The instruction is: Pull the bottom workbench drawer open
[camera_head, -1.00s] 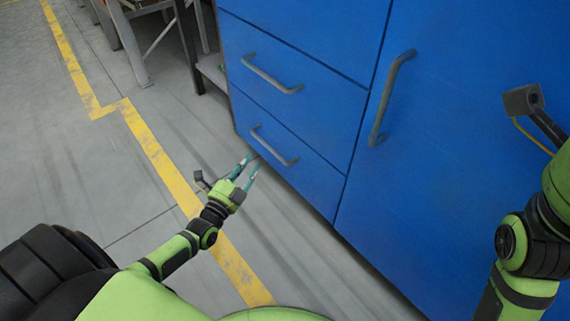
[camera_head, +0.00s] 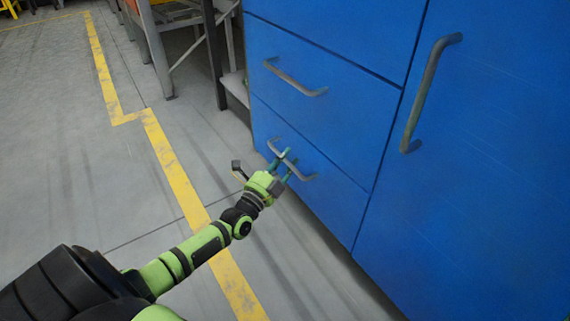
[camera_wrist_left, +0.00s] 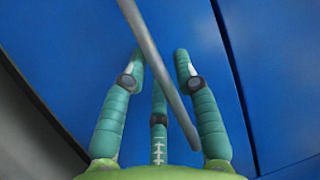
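The bottom drawer (camera_head: 335,195) of the blue workbench is shut, its front flush with the drawer above. Its grey bar handle (camera_head: 306,177) runs across the drawer front. My left gripper (camera_head: 289,157) is at this handle, with its teal fingers spread. In the left wrist view the handle (camera_wrist_left: 152,52) passes between the fingers (camera_wrist_left: 159,65) at a slant. The fingers are apart and not closed on the bar; whether one touches it I cannot tell. My right gripper is out of view.
A drawer with its own handle (camera_head: 296,80) sits above. A tall blue door with a long handle (camera_head: 428,95) is to the right. A metal-legged table (camera_head: 157,50) stands at the back left. The grey floor (camera_head: 110,200) before the drawers is clear.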

